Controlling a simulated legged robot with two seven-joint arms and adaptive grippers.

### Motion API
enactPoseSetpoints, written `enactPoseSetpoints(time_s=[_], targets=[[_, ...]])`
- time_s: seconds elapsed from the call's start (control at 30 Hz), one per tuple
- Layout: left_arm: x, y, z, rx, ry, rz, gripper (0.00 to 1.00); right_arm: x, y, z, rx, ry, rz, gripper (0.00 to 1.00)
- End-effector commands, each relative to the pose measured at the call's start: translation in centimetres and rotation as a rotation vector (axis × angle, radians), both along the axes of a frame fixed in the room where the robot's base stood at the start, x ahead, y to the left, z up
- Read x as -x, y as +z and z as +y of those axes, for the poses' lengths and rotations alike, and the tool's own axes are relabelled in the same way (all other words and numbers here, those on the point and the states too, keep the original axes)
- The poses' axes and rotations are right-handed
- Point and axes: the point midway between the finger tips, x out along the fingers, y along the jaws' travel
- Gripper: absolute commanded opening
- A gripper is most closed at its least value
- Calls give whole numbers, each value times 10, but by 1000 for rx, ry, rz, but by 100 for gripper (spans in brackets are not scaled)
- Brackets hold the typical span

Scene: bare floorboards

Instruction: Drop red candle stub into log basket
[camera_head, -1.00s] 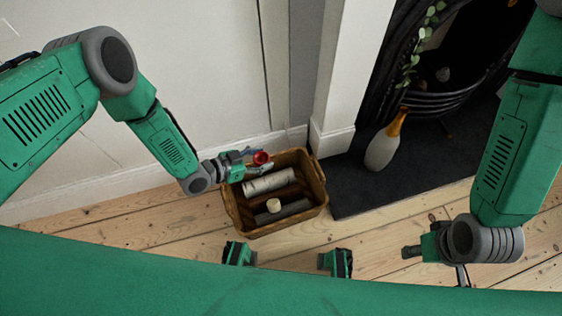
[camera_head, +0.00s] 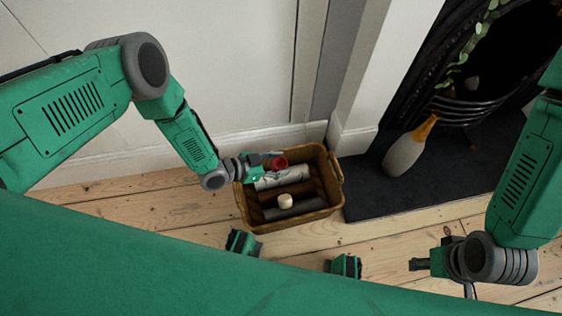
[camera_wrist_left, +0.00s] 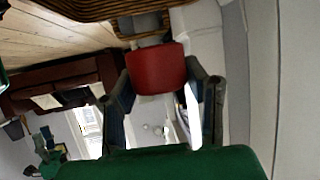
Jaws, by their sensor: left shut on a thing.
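The red candle stub (camera_head: 280,163) is held by my left gripper (camera_head: 268,162) above the far side of the log basket (camera_head: 334,212). In the left wrist view the red candle stub (camera_wrist_left: 156,68) sits between the two fingers of my left gripper (camera_wrist_left: 160,85). The wooden basket stands on the floorboards and holds several logs and a pale, short candle-like piece (camera_head: 285,200). My right gripper (camera_head: 420,264) is at the lower right, away from the basket. Whether its jaws are open is not clear.
A dark hearth slab (camera_head: 390,195) lies right of the basket, with a white and orange vase (camera_head: 408,150) on it. A black fireplace (camera_head: 500,90) stands behind. A white wall and skirting board (camera_head: 140,163) run behind the basket. Bare floorboards (camera_head: 160,212) lie to its left.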

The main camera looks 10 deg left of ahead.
Motion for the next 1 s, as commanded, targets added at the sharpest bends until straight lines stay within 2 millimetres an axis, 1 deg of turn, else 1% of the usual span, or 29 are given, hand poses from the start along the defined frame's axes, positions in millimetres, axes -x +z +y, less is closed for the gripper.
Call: enactPoseSetpoints(time_s=[0.17, 0.2, 0.23, 0.53, 0.67, 0.77, 1.0], targets=[[0, 3, -4, -4, -2, -1, 11, 0, 1, -1, 1, -2, 0, 40], [0, 3, -4, -4, -2, -1, 54, 0, 1, -1, 1, -2, 0, 40], [0, 3, -3, -4, -1, -1, 64, 0, 1, -1, 1, -2, 0, 40], [0, 1, 0, 5, -1, 0, 64, 0, 1, -1, 1, -2, 0, 40], [4, 5, 6, 1, -1, 0, 64, 1, 2, 0, 3, -2, -3, 40], [11, 12, 17, -2, 0, 2, 64, 1, 1, -1, 1, -2, -2, 40], [37, 35, 54, -5, 0, 2, 64, 1, 1, -1, -1, -2, -3, 40]])
